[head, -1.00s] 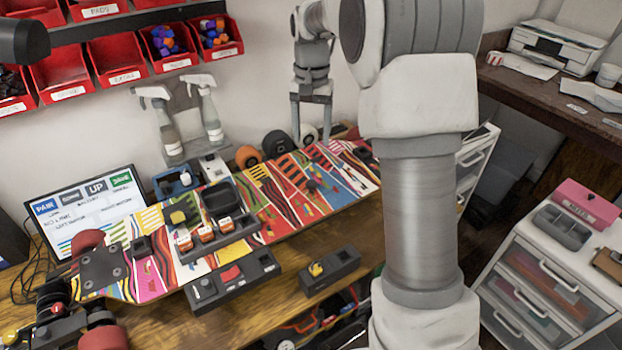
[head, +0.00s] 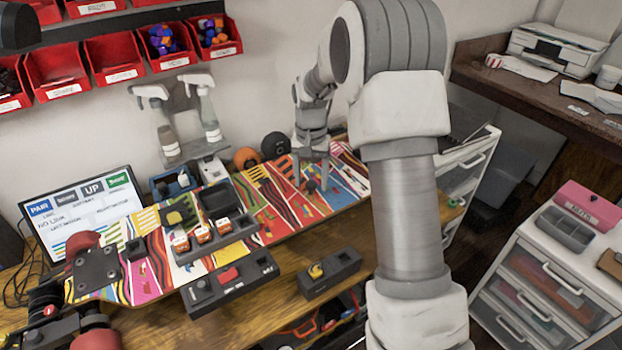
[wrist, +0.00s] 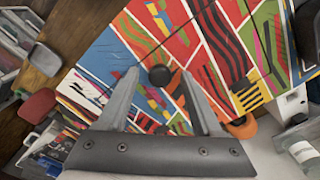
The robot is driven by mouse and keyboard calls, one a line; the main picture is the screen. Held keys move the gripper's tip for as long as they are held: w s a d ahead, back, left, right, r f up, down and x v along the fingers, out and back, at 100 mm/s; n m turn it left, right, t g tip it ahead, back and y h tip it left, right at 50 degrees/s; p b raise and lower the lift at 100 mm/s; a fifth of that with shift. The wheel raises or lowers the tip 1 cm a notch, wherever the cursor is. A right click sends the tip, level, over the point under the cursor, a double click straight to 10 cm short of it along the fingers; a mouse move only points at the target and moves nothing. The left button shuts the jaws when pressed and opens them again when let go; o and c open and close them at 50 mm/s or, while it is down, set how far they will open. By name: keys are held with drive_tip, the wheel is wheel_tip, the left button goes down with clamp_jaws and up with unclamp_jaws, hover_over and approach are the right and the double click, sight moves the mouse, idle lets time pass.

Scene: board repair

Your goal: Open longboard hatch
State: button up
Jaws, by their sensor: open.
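The longboard (head: 278,221), with a colourful striped deck, lies across the wooden bench. In the wrist view its deck (wrist: 214,62) fills much of the picture, with thin dark seam lines crossing it. A small round black knob (wrist: 159,77) stands on the deck and shows between my fingers. My gripper (head: 310,184) is open, low over the right part of the longboard, pointing down. In the wrist view the fingers of my gripper (wrist: 160,84) are on either side of the knob; I cannot tell whether they touch it. No raised panel shows there.
A dark tray with orange-and-white blocks (head: 203,235) sits on the deck to the left. Wheels (head: 275,145) and spray bottles (head: 208,118) stand behind the board. Dark holders (head: 330,274) lie along its front edge. A monitor (head: 85,213) is at left.

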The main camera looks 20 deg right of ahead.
drive_tip(key=shift+c, duration=0.4)
clamp_jaws()
idle(0.9)
